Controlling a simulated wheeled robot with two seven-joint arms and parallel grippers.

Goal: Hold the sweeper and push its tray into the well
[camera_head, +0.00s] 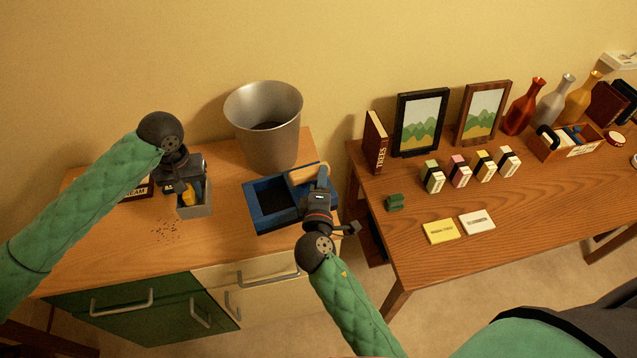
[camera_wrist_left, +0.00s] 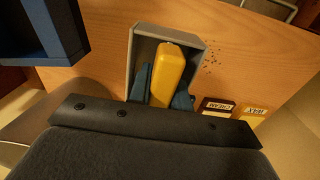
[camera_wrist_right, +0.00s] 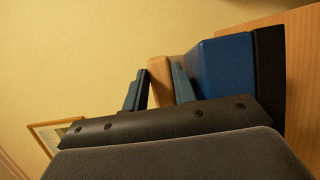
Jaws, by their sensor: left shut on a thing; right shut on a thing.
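The sweeper (camera_head: 262,223) is a blue box on the wooden cabinet top, with an open dark well (camera_head: 273,198) and a pale wooden handle (camera_head: 308,173). My right gripper (camera_head: 321,180) is shut on that handle, which also shows between the fingers in the right wrist view (camera_wrist_right: 160,78). The grey tray (camera_head: 197,212) is to the left of the sweeper, apart from it. My left gripper (camera_head: 186,187) is shut on the tray's yellow grip (camera_wrist_left: 168,68). I cannot tell whether the tray touches the cabinet top.
A metal bin (camera_head: 268,130) stands behind the sweeper. Dark crumbs (camera_head: 166,230) lie left of the tray, near small cream and wax boxes (camera_wrist_left: 217,105). A desk (camera_head: 410,255) with frames, bottles and small blocks stands to the right, across a gap.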

